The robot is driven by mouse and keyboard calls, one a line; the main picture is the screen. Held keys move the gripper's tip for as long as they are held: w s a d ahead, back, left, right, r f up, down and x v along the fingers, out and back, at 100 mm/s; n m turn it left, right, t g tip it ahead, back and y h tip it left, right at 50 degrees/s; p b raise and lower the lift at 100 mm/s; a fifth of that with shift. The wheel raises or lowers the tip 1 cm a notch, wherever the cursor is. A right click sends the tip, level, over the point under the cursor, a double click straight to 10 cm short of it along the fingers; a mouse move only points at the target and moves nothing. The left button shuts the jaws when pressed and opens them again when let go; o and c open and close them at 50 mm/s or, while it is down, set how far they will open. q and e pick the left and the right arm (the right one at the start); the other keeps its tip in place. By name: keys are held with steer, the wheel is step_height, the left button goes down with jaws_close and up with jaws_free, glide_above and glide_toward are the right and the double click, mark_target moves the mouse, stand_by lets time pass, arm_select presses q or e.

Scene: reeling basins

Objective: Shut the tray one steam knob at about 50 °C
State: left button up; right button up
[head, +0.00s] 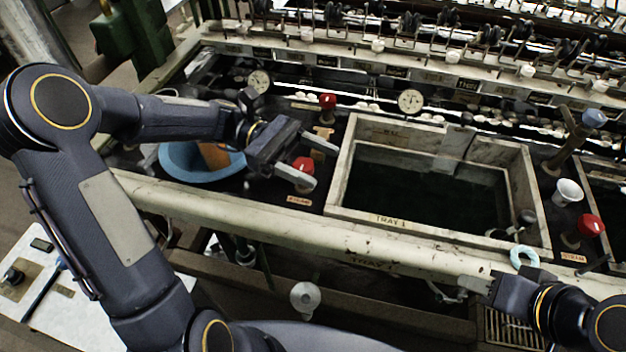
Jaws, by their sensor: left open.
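Tray one (342,180) is a pale-rimmed basin of dark water with a "TRAY 1" label on its front rim. A red steam knob (303,165) stands just left of it, above a "STEAM" label (299,200). My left gripper (322,166) is open, with its fingers on either side of this knob in the picture; I cannot tell whether they touch it. A round white dial (411,101) is behind the tray, its reading too small to make out. My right gripper (484,287) is at the lower right by the front ledge; its jaw opening is unclear.
Another red knob (328,101) is behind the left gripper. A further red knob (589,227) and a white cup (567,192) are right of the tray. A blue bowl (185,172) sits left, partly under my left arm. A light blue ring (524,257) lies near my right gripper.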

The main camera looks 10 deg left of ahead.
arm_select(q)
steer(key=s+d+r, duration=0.1)
steer(key=s+r, duration=0.2)
steer(key=s, duration=0.4)
steer(key=shift+s+d, duration=0.15)
steer(key=shift+d, duration=0.25)
stand_by(0.4)
steer(key=s+a+f+m+t+y+p, duration=0.1)
steer(key=s+a+f+m+t+y, duration=0.1)
steer(key=a+m+t+y, duration=0.3)
steer(key=s+a+f+m+t+y+p, duration=0.1)
steer(key=s+a+f+m+t+y, duration=0.2)
steer(key=s+a+m+t+y, duration=0.2)
steer(key=a+m+y, duration=0.2)
steer(key=y, duration=0.1)
steer(key=shift+s+a+f+t+p, duration=0.2)
steer(key=shift+s+t+p, duration=0.05)
steer(key=shift+t+p, duration=0.15)
